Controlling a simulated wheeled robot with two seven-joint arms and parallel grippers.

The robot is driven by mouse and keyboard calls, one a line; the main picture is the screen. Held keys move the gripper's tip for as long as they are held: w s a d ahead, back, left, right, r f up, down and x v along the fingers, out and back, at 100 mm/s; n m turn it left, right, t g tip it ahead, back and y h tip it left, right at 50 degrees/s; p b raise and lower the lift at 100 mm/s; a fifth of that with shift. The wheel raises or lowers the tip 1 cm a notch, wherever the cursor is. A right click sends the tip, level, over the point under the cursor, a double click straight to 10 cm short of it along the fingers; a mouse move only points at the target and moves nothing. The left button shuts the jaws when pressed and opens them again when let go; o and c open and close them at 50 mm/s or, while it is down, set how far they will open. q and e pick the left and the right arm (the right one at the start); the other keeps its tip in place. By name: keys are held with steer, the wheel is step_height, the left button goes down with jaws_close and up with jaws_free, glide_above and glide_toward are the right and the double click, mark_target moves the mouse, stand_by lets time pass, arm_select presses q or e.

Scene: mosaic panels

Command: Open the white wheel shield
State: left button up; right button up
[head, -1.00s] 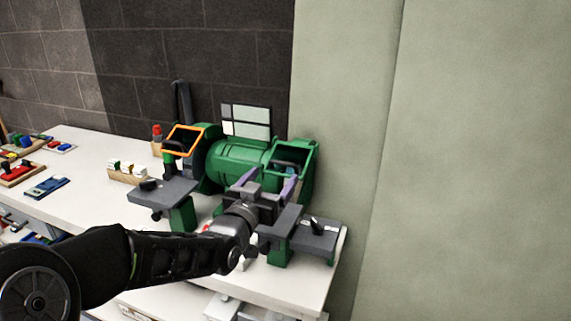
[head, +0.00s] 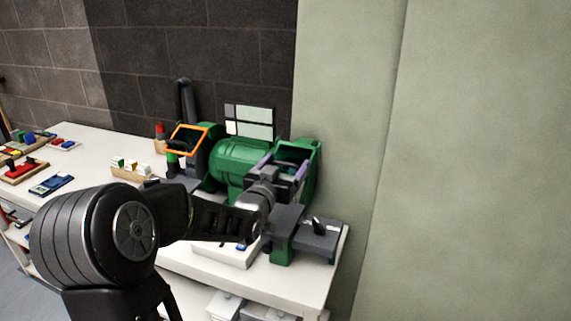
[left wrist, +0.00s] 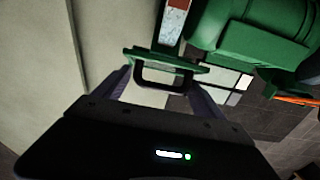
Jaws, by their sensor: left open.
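The green bench grinder (head: 232,160) stands on the white bench. Its right-hand wheel shield (head: 312,158) has a green frame; the left one (head: 188,138) is orange. My left gripper (head: 284,168) is open at the right-hand shield, with its purple fingers partly in front of it. In the left wrist view, a dark rectangular frame (left wrist: 166,88) lies between the open fingers (left wrist: 163,80), under a green bar (left wrist: 190,66). I cannot tell whether the fingers touch it. A pale, reddish-marked strip (left wrist: 174,22) behind may be the wheel. My right gripper is out of view.
Grey rests (head: 318,238) stick out at the grinder's front, close below my left gripper. A pale green wall panel (head: 440,150) stands at the right. Small trays (head: 130,170) and coloured pieces lie on the bench (head: 90,160) at left.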

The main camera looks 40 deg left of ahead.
arm_select(q)
steer(key=shift+c, duration=0.6)
jaws_close()
